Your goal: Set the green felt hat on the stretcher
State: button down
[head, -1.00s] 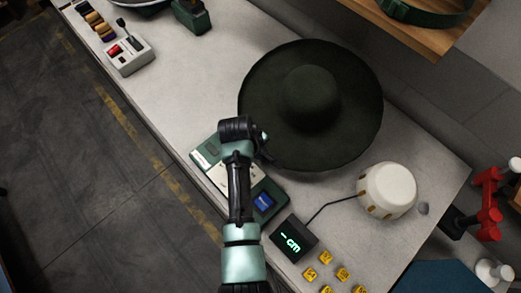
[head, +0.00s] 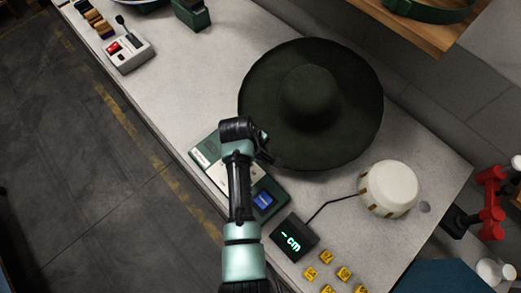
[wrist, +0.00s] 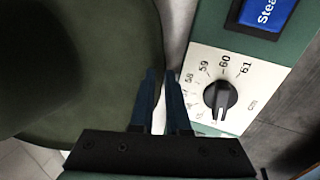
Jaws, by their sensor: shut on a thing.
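The dark green felt hat (head: 345,95) has a wide round brim and a domed crown, and it is crown up over the grey bench. The stretcher (head: 388,188) is a white dome with brown slots, to the lower right of the hat and apart from it. My gripper (wrist: 164,88) is shut on the hat's brim, with one finger on each side of the brim edge. The hat also fills the left of the wrist view (wrist: 105,60). In the head view my arm hides most of the gripper. I cannot tell whether the hat touches the bench.
A control box with a dial (wrist: 220,95) and blue screen is right beside the gripper. A black "cm" display (head: 290,238) is cabled to the stretcher, with several yellow tags (head: 327,257) nearby. A switch box (head: 130,52) stands at upper left. Bench left of the hat is clear.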

jog(key=c, duration=0.8)
grip_release()
jog(key=b+v, duration=0.1)
jog(key=v, duration=1.2)
jog(key=w+r+m+t+b, duration=0.1)
jog(key=w+r+t, duration=0.3)
jog(key=r, duration=0.5)
jog(key=w+r+m+t+y, duration=0.15)
jog(key=w+r+t, duration=0.25)
jog(key=r, duration=0.5)
jog(key=w+r+m+t+b, duration=0.15)
jog(key=w+r+t, duration=0.25)
jog(key=r, duration=0.4)
jog(key=s+r+m+t, duration=0.1)
jog(key=s+r+t, duration=0.15)
jog(key=r, duration=0.65)
jog(key=s+r+m+t, duration=0.2)
jog(key=r+t, duration=0.2)
jog(key=r, duration=0.6)
jog(key=s+r+t, duration=0.2)
jog(key=s+r, duration=0.2)
jog(key=s+r+m+t, duration=0.1)
jog(key=s+r+t, duration=0.1)
jog(key=s+r, duration=0.2)
jog(key=s+r+t+y, duration=0.1)
jog(key=s+r+t, duration=0.1)
jog(key=r, duration=0.3)
jog(key=shift+s+a+t, duration=0.1)
jog(key=shift+s+t, duration=0.25)
jog(key=shift+s, duration=0.55)
